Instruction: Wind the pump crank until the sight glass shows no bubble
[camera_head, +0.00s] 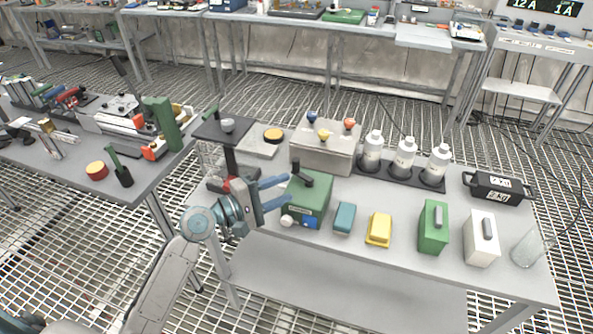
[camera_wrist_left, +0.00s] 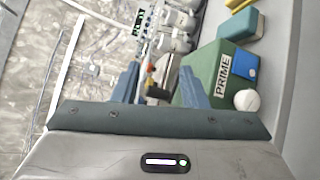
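The green pump box (camera_head: 312,199) stands on the near table, left of its middle. A black crank (camera_head: 300,177) sits on its top. A round white part (camera_head: 287,221) shows at its front left, beside a small blue patch; I cannot tell whether either is the sight glass or whether a bubble shows. In the left wrist view the box carries a PRIME label (camera_wrist_left: 222,70). My left gripper (camera_head: 287,191) is open at the left side of the box, its blue fingers apart and pointing toward it. The dark crank (camera_wrist_left: 158,92) appears between the fingers in the wrist view.
A teal block (camera_head: 344,218) and a yellow block (camera_head: 379,229) lie right of the box. A grey housing with coloured knobs (camera_head: 325,150) and white bottles (camera_head: 404,158) stand behind. A dark stand is left of the box, close to my gripper.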

